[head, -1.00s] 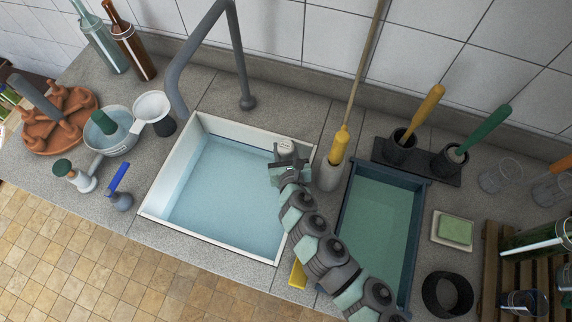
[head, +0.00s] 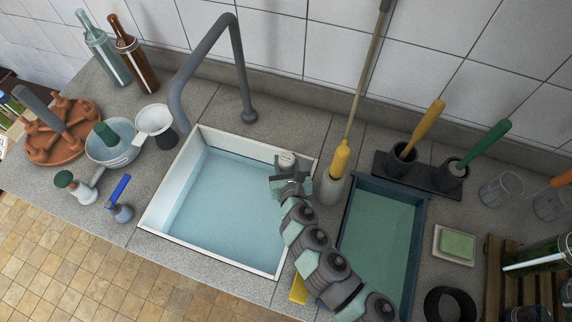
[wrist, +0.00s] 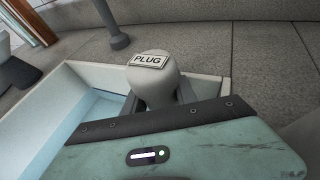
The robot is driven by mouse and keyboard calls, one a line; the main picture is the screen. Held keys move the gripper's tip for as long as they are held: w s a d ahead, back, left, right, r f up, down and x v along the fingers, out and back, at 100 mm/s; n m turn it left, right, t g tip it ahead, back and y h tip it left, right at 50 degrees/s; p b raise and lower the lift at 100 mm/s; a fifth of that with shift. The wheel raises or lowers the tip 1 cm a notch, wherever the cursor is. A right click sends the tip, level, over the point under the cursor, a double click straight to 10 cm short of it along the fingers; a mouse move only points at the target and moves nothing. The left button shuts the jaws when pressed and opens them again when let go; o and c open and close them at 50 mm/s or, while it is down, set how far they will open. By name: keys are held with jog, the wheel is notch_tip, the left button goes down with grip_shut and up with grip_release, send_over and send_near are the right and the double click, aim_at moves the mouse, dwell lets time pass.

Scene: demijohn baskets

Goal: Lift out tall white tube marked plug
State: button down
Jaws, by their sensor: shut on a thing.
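The white tube marked PLUG (wrist: 154,75) shows in the wrist view as a pale rounded top with a black-lettered label, upright at the sink's inner corner. In the head view its top (head: 286,160) stands at the back right corner of the white sink (head: 150,222). My gripper (head: 287,182) is shut on the tube just below its top. The sink holds pale blue water. The tube's lower part is hidden by my gripper, so I cannot tell how deep it reaches.
A grey holder with a yellow-handled brush (head: 340,160) stands close to the right of my gripper. A dark basin (head: 352,210) of green water lies further right. The grey tap (head: 240,60) arches behind the sink. A white funnel (head: 153,119) stands left of it.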

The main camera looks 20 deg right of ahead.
notch_tip(320, 180, up, 20)
jog(key=p, duration=0.6)
jog(key=shift+f+p, duration=0.2)
jog(key=shift+p, duration=0.2)
